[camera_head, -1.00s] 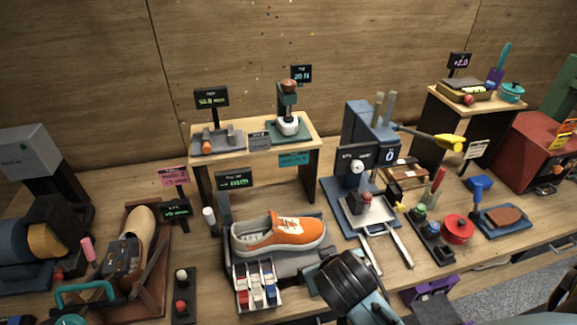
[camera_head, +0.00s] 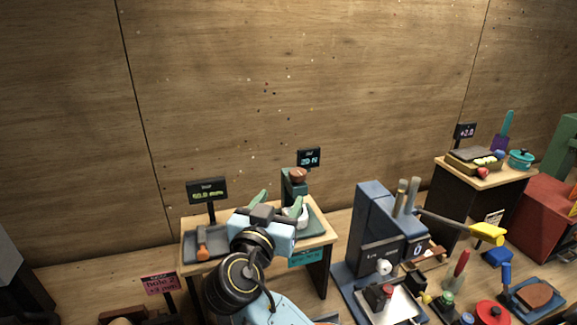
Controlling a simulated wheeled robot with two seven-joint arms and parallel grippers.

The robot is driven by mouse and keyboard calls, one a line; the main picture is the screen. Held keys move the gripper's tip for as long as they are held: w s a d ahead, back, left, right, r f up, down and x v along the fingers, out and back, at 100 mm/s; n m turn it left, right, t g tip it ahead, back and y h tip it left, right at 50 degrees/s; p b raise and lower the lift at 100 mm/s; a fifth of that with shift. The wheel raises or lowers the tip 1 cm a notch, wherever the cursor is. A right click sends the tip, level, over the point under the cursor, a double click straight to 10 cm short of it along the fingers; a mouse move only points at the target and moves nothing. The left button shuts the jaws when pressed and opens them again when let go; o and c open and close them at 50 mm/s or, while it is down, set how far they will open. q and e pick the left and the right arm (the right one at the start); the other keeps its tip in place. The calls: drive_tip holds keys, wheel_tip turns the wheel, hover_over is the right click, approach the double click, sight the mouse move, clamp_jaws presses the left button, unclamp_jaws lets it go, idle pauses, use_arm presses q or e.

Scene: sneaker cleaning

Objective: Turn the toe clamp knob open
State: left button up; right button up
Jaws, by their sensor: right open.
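A dark green clamp (camera_head: 288,187) with a round brown knob (camera_head: 298,175) on top stands on the green base at the right of the small raised shelf (camera_head: 319,238); I take this to be the toe clamp. A white part (camera_head: 301,217) sits low in it, partly covered. My right gripper (camera_head: 282,202) is open, its two green fingers spread just in front of the clamp and below the knob. I see nothing between the fingers, and the gap to the clamp is hard to judge. My left gripper is not in view.
A grey fixture with an orange piece (camera_head: 202,252) and a display (camera_head: 207,190) stand at the shelf's left. A small display (camera_head: 308,158) stands behind the clamp. A tall blue machine (camera_head: 375,225) rises to the right of the shelf. The wall behind is bare.

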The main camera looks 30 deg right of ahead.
sight(296, 177)
drive_tip(key=p+x, duration=0.3)
drive_tip(key=x, duration=0.5)
drive_tip(key=shift+s+d+r, duration=0.1)
drive_tip(key=shift+d+r, duration=0.1)
drive_tip(key=shift+d, duration=0.05)
drive_tip(key=p+x, duration=0.1)
drive_tip(key=x, duration=0.2)
drive_tip(key=shift+d+f, duration=0.1)
drive_tip(key=shift+w+d, duration=0.2)
drive_tip(key=shift+w, duration=0.15)
drive_tip(key=shift+w+d+f, duration=0.1)
drive_tip(key=shift+c, duration=0.2)
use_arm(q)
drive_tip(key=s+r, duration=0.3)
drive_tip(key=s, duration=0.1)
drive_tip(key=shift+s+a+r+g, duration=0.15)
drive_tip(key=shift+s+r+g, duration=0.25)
use_arm(e)
drive_tip(key=c, duration=0.9)
